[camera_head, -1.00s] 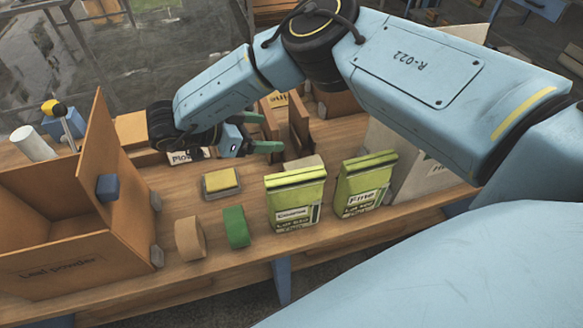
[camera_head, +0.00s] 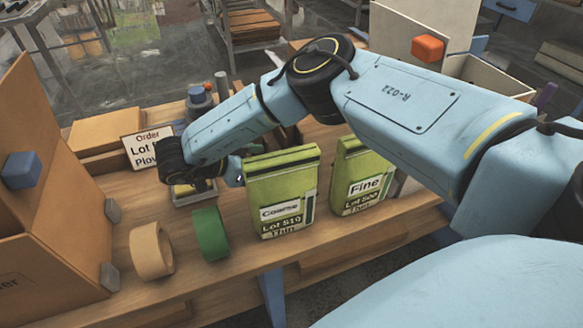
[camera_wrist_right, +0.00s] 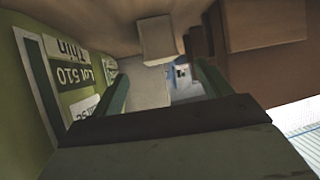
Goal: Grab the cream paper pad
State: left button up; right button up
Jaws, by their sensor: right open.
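A pale cream-tan block (camera_wrist_right: 158,40), which looks like the cream paper pad, lies on the table in the right wrist view, ahead of my right gripper (camera_wrist_right: 160,85). The green fingers are spread, with nothing held between them; the block is beyond their tips. In the head view the block is hidden behind the coarse pouch. There my right gripper (camera_head: 233,172) points right, low over the table, its fingertips hidden by that pouch. My left gripper is not in view.
The green coarse pouch (camera_head: 281,190) stands close beside my gripper and also shows in the wrist view (camera_wrist_right: 75,95). The fine pouch (camera_head: 362,170), green tape (camera_head: 210,235), tan tape (camera_head: 151,250) and an order card (camera_head: 146,150) are nearby. A yellow block (camera_head: 183,190) sits under my wrist.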

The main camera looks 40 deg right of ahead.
jog(key=x, duration=0.2)
jog(key=shift+d+f, duration=0.15)
jog(key=shift+d, duration=0.1)
jog(key=x, duration=0.1)
jog(key=b+x, duration=0.1)
jog(key=x, duration=0.2)
jog(key=shift+s+d, duration=0.2)
jog(key=shift+d, duration=0.7)
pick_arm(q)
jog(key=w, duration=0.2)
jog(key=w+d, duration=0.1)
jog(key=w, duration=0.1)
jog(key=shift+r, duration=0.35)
pick_arm(e)
jog(key=c, duration=1.2)
